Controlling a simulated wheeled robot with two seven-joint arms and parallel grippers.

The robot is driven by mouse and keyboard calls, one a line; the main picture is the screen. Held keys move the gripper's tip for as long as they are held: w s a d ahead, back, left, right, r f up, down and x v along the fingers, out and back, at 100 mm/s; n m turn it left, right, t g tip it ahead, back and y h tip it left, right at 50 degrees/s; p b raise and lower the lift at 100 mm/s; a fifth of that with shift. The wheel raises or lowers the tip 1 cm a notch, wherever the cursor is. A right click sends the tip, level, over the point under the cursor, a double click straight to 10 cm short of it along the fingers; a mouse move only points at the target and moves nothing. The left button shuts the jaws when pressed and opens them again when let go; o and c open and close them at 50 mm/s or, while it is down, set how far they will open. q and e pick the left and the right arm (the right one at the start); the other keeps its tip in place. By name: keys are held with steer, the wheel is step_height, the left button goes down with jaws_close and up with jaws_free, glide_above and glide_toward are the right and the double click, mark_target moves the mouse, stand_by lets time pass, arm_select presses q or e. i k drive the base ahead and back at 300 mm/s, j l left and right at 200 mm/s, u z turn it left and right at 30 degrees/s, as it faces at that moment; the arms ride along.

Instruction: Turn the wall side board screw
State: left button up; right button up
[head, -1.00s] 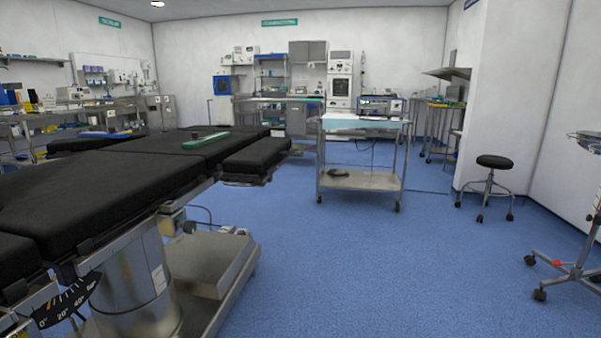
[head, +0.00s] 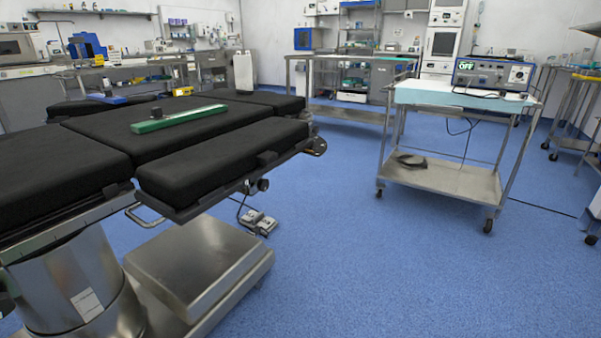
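The operating table (head: 95,150) with black pads fills the left of the head view. Its side board (head: 222,165), a narrow black pad, runs along the near right edge of the table. A dark round knob (head: 263,185), which looks like a screw, sits under the outer end of this board. Another rounded metal fitting (head: 317,147) shows at the board's far corner. I cannot tell for certain which one is the wall side screw. Neither of my grippers is in view.
A green bar (head: 160,118) lies on the table pads. The table's metal base (head: 198,262) juts out low, with a foot pedal (head: 257,222) beside it. A steel cart (head: 445,180) carrying a device (head: 492,73) stands to the right. The blue floor between is clear.

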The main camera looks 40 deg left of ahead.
mark_target(263, 184)
steer(key=i+l+u, duration=0.1)
steer(key=i+u, duration=0.25)
steer(key=i+l+u, duration=0.2)
steer(key=i+u, duration=0.2)
steer(key=i+l+u, duration=0.35)
steer(key=i, duration=0.15)
